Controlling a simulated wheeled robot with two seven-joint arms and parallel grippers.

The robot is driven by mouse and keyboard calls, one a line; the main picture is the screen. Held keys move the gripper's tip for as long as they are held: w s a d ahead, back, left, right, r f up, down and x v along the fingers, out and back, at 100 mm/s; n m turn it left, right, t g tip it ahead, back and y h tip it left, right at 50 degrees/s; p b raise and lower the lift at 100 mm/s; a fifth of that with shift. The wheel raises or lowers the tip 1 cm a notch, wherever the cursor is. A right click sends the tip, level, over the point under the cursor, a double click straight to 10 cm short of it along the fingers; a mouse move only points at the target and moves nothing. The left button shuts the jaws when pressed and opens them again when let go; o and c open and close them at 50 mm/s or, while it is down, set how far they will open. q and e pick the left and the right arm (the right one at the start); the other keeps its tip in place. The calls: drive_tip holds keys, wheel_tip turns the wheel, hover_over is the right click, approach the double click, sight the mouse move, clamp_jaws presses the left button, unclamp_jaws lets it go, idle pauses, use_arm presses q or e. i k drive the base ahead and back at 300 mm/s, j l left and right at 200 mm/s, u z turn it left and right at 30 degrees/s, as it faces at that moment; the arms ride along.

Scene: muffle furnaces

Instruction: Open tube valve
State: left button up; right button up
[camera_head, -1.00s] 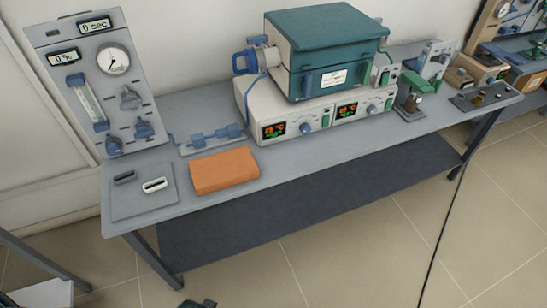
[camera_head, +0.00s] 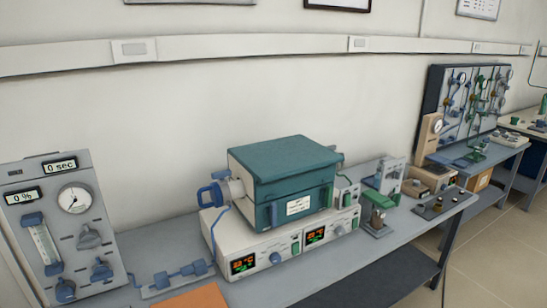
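A grey gas panel (camera_head: 57,231) stands at the left end of the bench. It carries a round dial gauge (camera_head: 75,198), a flow tube with blue ends (camera_head: 44,243), two displays reading "0 sec" and "0 %", a grey knob (camera_head: 88,237) and blue valve knobs (camera_head: 101,270). A teal muffle furnace (camera_head: 283,186) sits on a white control unit (camera_head: 282,245). A blue fitting (camera_head: 213,195) with a tube is on its left side. A blue tube piece with valve-like parts (camera_head: 180,275) lies on the bench between panel and control unit. Neither gripper is in view.
An orange block (camera_head: 193,298) is partly cut off at the bottom edge. A green and grey device (camera_head: 378,211) and a small dark plate with knobs (camera_head: 440,206) stand to the right on the grey bench (camera_head: 345,262). A second bench with a dark tubing board (camera_head: 468,108) is farther right.

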sight(101, 272)
drive_tip(key=u, duration=1.2)
